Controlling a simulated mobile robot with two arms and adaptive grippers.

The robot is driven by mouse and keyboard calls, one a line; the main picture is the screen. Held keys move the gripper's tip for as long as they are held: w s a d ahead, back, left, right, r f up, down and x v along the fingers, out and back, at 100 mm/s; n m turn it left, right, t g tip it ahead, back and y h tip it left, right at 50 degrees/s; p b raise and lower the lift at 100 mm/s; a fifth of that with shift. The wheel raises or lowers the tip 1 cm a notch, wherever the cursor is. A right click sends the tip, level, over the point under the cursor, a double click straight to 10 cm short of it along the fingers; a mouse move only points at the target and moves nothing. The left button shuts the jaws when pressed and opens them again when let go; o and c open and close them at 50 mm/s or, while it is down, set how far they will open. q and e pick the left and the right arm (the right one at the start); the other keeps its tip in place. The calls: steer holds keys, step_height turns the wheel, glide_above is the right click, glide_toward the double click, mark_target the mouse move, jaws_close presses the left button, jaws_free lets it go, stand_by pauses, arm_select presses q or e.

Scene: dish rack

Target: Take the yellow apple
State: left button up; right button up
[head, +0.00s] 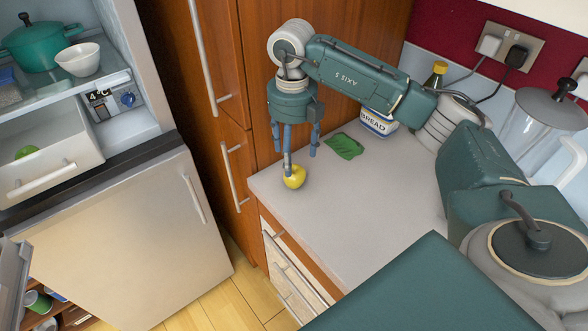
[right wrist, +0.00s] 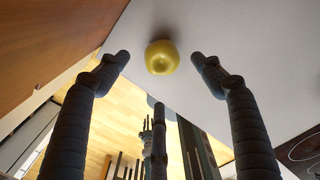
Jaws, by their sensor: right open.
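The yellow apple (head: 297,182) rests on the light grey counter (head: 350,205) near its left edge. My right gripper (head: 294,157) points down above it, with its fingers spread open and empty. One finger overlaps the apple in the head view; I cannot tell whether it touches. In the right wrist view the apple (right wrist: 162,57) lies whole on the counter, slightly beyond the line between the two side fingertips of the right gripper (right wrist: 160,72). The third finger is below it in that picture.
A tall wooden cabinet (head: 262,70) stands close at the left. An open fridge (head: 85,150) is farther left. A glass jug (head: 540,130) stands at right. The counter's middle is clear.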

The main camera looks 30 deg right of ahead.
mark_target(294, 169)
steer(key=shift+s+a+f, duration=0.1)
steer(key=shift+f, duration=0.5)
steer(key=shift+s+a+f, duration=0.1)
steer(key=shift+f, duration=0.45)
steer(key=shift+w+d+f+p, duration=0.1)
steer(key=shift+d+f+p, duration=0.05)
steer(key=shift+f+p, duration=0.2)
steer(key=shift+d+f, duration=0.1)
steer(key=shift+f, duration=0.25)
step_height(294, 169, down, 4)
steer(key=shift+d+r+p, duration=0.15)
steer(key=shift+r+p, duration=0.1)
steer(key=shift+p, duration=0.85)
steer(key=shift+f, duration=0.6)
steer(key=shift+w, duration=0.1)
steer(key=c, duration=1.3)
arm_select(q)
steer(key=s+r, duration=0.2)
steer(key=r, duration=0.1)
steer(key=shift+s+a, duration=0.3)
steer(key=shift+a, duration=0.05)
arm_select(e)
steer(key=shift+c, duration=0.2)
steer(key=shift+r, duration=0.1)
